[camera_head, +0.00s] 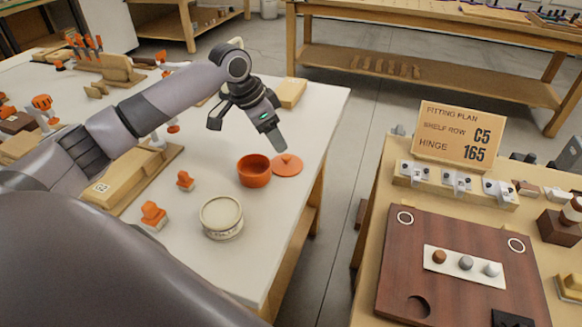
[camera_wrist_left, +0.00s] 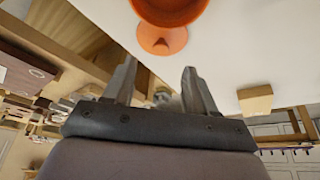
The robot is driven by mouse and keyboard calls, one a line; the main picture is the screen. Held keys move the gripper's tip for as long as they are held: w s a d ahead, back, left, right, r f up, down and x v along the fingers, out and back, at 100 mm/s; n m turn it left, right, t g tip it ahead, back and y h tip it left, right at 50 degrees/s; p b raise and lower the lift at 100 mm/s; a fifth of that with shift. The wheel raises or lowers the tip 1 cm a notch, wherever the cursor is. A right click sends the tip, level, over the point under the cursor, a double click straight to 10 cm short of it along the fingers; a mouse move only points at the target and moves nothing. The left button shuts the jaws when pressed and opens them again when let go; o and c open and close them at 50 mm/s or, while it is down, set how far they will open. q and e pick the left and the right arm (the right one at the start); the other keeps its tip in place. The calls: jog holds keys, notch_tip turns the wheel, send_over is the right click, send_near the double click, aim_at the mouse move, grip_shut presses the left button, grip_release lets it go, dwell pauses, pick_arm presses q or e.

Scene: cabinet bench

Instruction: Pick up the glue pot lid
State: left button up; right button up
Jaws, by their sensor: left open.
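The glue pot lid (camera_head: 290,168) is a flat orange disc with a small knob, lying on the white bench top near its right edge. It touches or nearly touches the orange glue pot (camera_head: 254,174) to its left. In the left wrist view, the lid (camera_wrist_left: 160,40) shows just beyond my fingertips, with the pot (camera_wrist_left: 171,9) behind it. My left gripper (camera_head: 278,142) points down above the lid, with its fingers apart and nothing between them (camera_wrist_left: 158,70). My right gripper is not in view.
A cream round tin (camera_head: 221,218) and orange clamp-like pieces (camera_head: 153,214) stand nearer on the white bench. A yellowish block (camera_head: 292,92) lies behind my gripper. A gap separates this bench from the wooden bench with the fitting plan sign (camera_head: 458,135).

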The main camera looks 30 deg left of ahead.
aim_at(286, 156)
pick_arm(q)
jog(key=x, duration=0.7)
jog(key=shift+r, duration=0.1)
grip_shut()
